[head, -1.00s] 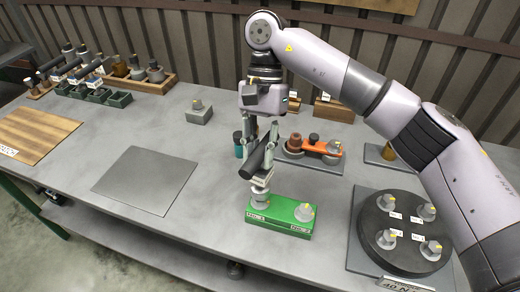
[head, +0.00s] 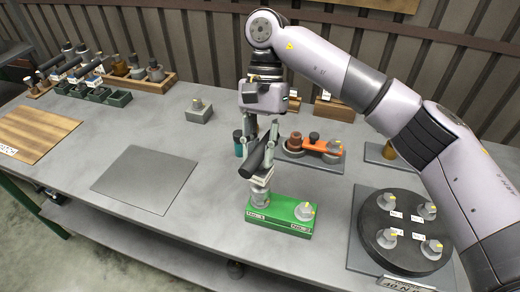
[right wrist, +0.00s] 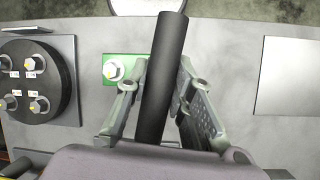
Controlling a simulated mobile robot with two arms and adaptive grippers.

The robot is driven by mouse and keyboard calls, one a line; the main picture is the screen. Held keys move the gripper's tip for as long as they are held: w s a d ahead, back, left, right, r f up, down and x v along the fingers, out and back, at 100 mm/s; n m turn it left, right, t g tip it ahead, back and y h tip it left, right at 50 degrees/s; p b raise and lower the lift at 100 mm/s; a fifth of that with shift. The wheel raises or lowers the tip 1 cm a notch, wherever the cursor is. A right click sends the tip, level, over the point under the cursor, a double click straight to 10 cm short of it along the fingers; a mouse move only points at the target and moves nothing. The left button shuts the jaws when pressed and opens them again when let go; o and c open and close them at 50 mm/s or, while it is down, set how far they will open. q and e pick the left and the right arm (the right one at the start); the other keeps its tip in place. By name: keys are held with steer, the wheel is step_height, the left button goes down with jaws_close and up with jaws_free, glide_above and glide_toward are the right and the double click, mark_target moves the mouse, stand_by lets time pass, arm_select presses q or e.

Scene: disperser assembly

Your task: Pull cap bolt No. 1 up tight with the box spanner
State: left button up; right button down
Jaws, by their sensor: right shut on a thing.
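My right gripper (head: 258,148) is shut on the box spanner (head: 254,162), which has a thick black bar handle. The handle (right wrist: 163,75) shows large between the fingers in the right wrist view. The spanner's grey lower end stands upright over the left bolt position of a green block (head: 279,221). It hides the bolt there, and I cannot tell how far it sits down on it. A second bolt (head: 304,211) with a yellow mark stands bare on the block's right end. The block's white labels are too small to read surely. My left gripper is not in view.
A black round plate (head: 376,228) with several labelled bolts stands at the right. Behind the gripper are an orange part (head: 318,147) and a teal cylinder (head: 238,143). A bare grey mat (head: 144,180) lies left. The bench between mat and green block is clear.

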mark_target(260, 167)
steer(key=shift+f, duration=0.15)
steer(key=shift+f+b, duration=1.5)
steer(key=shift+r, duration=0.1)
steer(key=m+y, duration=0.1)
steer(key=m, duration=0.2)
steer(key=m+t+y, duration=0.1)
steer(key=m, duration=0.3)
steer(key=shift+y, duration=0.4)
steer(key=shift+m+t+y, duration=0.35)
steer(key=shift+m+t, duration=0.45)
steer(key=shift+m, duration=1.05)
steer(key=shift+m+t+y, duration=0.35)
steer(key=shift+m+t, duration=0.45)
steer(key=shift+m, duration=1.05)
steer(key=shift+a+n, duration=0.1)
steer(key=shift+n, duration=0.2)
steer(key=shift+r, duration=0.1)
